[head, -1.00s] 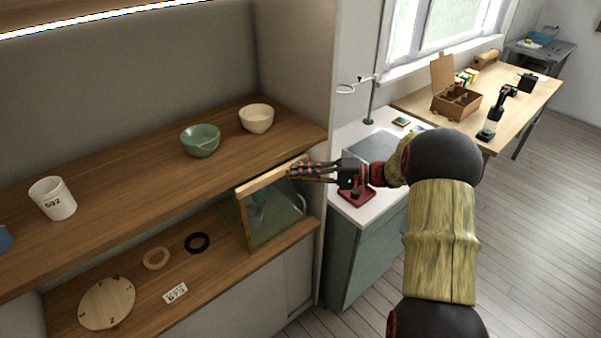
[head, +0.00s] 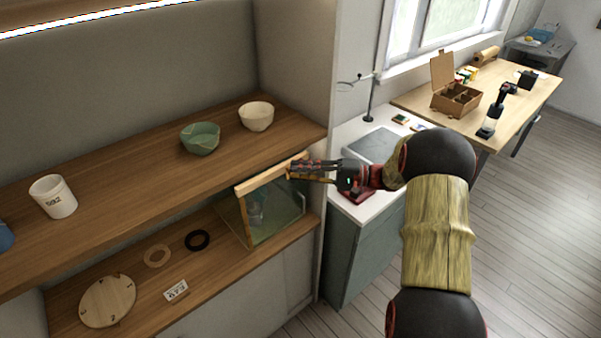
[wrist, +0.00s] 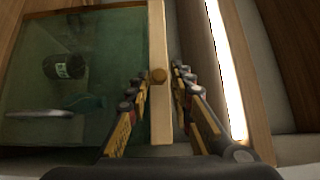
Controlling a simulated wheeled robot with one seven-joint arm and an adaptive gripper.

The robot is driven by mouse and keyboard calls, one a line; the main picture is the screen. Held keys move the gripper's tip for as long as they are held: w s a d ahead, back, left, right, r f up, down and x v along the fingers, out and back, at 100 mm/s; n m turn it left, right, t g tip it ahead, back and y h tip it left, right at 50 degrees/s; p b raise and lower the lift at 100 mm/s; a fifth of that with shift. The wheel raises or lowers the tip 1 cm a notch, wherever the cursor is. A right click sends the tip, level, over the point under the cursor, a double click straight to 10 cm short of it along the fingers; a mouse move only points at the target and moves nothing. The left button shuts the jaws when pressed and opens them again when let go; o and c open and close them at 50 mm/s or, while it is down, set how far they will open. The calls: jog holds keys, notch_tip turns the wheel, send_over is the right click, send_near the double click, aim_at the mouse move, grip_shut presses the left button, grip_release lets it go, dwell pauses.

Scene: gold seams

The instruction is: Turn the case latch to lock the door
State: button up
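The glass case (head: 274,215) with a pale wooden frame stands at the right end of the lower shelf. Its wooden edge bar also shows in the wrist view (wrist: 160,115). A small round brown knob, which looks like the case latch (wrist: 158,75), sits on that bar. My gripper (head: 293,168) is at the top right of the case. In the wrist view my gripper (wrist: 160,75) has its fingers apart, one on each side of the bar and knob, with visible gaps. A dark labelled jar (wrist: 64,67) shows behind the glass. In the head view the latch is hidden or too small to tell.
The upper shelf (head: 120,177) above the case holds a green bowl (head: 200,138), a cream bowl (head: 256,116) and a white mug (head: 53,196). The cabinet side wall (head: 298,60) rises close by. A white counter (head: 345,135) lies behind my gripper.

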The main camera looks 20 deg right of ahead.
jog(key=shift+o, duration=1.3)
jog(key=shift+s+d, duration=0.1)
jog(key=v, duration=1.1)
jog(key=shift+s+d, duration=0.2)
jog(key=shift+d, duration=0.15)
